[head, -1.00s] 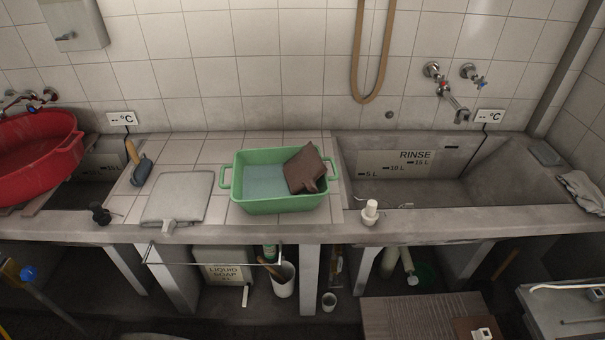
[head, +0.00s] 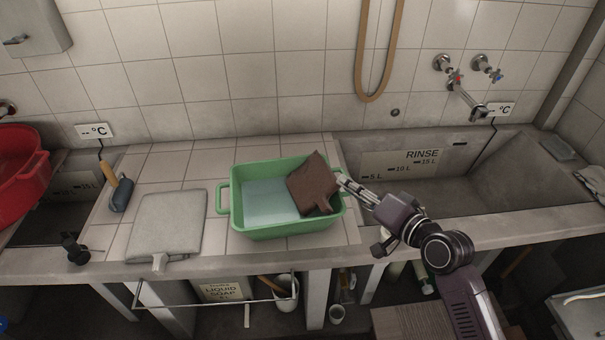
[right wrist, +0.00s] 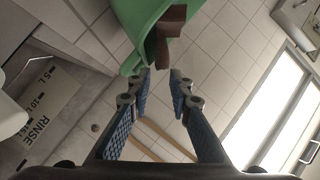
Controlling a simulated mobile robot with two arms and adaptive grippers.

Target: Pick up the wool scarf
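A brown folded cloth, seemingly the wool scarf (head: 314,183), leans over the right part of a green tub (head: 290,230), its lower end near the front right rim. The tub holds pale bluish water. My right gripper (head: 341,178) reaches in from the right, its fingertips close to the tub's right rim and the scarf's right edge. In the right wrist view its two fingers (right wrist: 162,82) are apart with nothing between them. The scarf (right wrist: 166,40) and the green tub (right wrist: 138,22) show just beyond the tips. Whether the fingers touch the rim is unclear. My left gripper is out of view.
A grey board (head: 168,226) and a wooden-handled tool (head: 121,190) lie on the tiles left of the tub. A red basin (head: 22,172) stands far left. The rinse basin (head: 500,185) lies right, with a tap (head: 468,95) above. A grey cloth (head: 596,181) hangs far right.

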